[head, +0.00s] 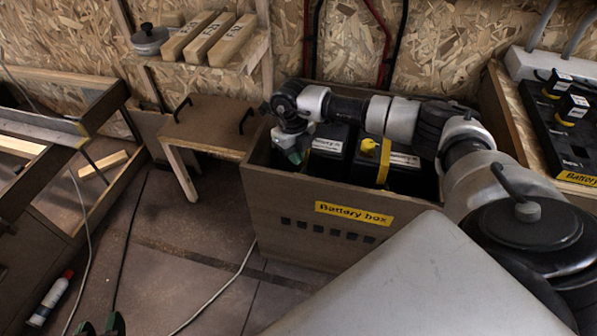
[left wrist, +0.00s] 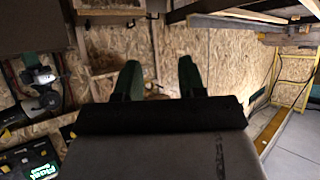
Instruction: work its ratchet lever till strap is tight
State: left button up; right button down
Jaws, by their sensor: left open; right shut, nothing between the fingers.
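The yellow strap (head: 384,162) runs over a black battery (head: 402,172) inside the brown battery box (head: 262,205). A yellow ratchet (head: 369,146) sits on top at the strap; its lever's angle is too small to tell. My right gripper (head: 294,153) points down at the left end of the box, left of the strapped battery and apart from the ratchet. It is shut and empty. My left gripper (head: 102,326) shows only its green fingertips at the bottom left edge of the head view. In the left wrist view (left wrist: 160,78) its fingers are spread with nothing between them.
A second black battery (head: 328,146) stands in the box near my right gripper. A small brown table (head: 205,125) stands left of the box, below a shelf with wooden blocks (head: 222,38). A bench with a black panel (head: 560,115) is at the right. Cables and a spray can (head: 52,298) lie on the floor.

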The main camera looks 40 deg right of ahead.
aim_at(302, 173)
notch_tip(302, 173, down, 2)
jog(key=shift+s+f+b, duration=0.15)
jog(key=shift+b, duration=0.6)
notch_tip(302, 173, down, 2)
jog(key=shift+s+b, duration=0.1)
jog(key=shift+b, duration=0.7)
pick_arm(q)
notch_tip(302, 173, up, 10)
jog(key=w+d+t+h, duration=0.2)
jog(key=t+h, duration=0.1)
jog(key=t, duration=0.6)
jog(key=shift+w+d+r+t+h, duration=0.2)
jog(key=shift+d+r+t+h, duration=0.05)
jog(key=shift+d+t+h, duration=0.05)
pick_arm(e)
jog(key=shift+f, duration=0.1)
jog(key=shift+f, duration=0.1)
